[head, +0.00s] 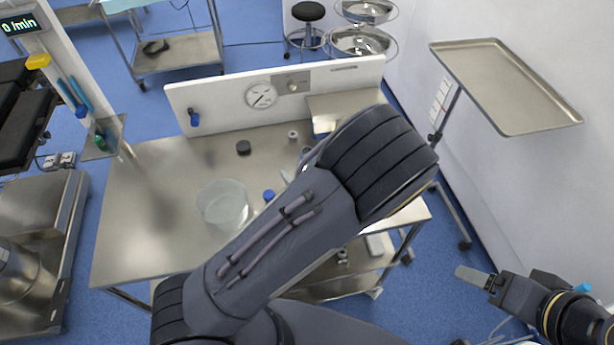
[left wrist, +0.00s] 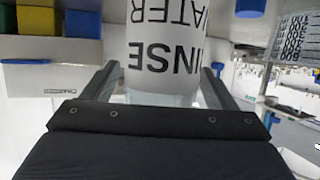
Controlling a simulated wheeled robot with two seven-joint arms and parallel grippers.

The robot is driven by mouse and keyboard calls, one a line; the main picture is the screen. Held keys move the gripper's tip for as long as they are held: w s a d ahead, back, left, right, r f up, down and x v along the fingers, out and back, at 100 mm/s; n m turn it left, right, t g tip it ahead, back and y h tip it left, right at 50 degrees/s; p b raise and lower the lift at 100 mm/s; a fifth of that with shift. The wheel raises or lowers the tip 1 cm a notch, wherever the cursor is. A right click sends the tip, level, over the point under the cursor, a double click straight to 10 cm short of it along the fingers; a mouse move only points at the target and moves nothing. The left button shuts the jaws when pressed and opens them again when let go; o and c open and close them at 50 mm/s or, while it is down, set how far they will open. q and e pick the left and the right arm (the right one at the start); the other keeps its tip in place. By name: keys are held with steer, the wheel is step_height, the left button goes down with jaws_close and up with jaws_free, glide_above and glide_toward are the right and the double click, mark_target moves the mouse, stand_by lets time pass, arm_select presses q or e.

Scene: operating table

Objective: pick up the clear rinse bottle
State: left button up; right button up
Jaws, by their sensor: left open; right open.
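The clear rinse bottle (left wrist: 165,50) fills the middle of the left wrist view, with a white label reading "RINSE WATER" upside down. My left gripper (left wrist: 158,82) is open, with one finger on each side of the bottle. I cannot tell whether either finger touches it. In the head view my own left arm hides that gripper and I cannot make out the bottle. My right gripper (head: 474,277) is at the lower right of the head view, open, empty and away from the steel table (head: 140,225).
A clear glass vessel (head: 222,207), a blue cap (head: 269,196) and a black puck (head: 243,147) are on the table. A panel with a gauge (head: 261,95) stands along its back. A graduated beaker (left wrist: 298,40) and a blue box (left wrist: 83,25) flank the bottle.

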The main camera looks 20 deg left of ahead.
arm_select(q)
steer(key=shift+w, duration=0.1)
steer(key=shift+c, duration=0.2)
steer(key=c, duration=1.3)
steer(key=shift+r, duration=0.25)
steer(key=shift+c, duration=0.2)
steer(key=shift+r, duration=1.35)
steer(key=s+r, duration=0.1)
steer(key=r, duration=0.1)
steer(key=s+d+r, duration=0.1)
steer(key=s+r, duration=0.2)
steer(key=shift+s+d+r, duration=0.3)
steer(key=shift+r, duration=0.1)
glide_toward(304, 163)
steer(key=s+a+r, duration=0.3)
steer(key=s, duration=0.1)
steer(key=shift+s+d+r, duration=0.1)
steer(key=shift+s, duration=0.05)
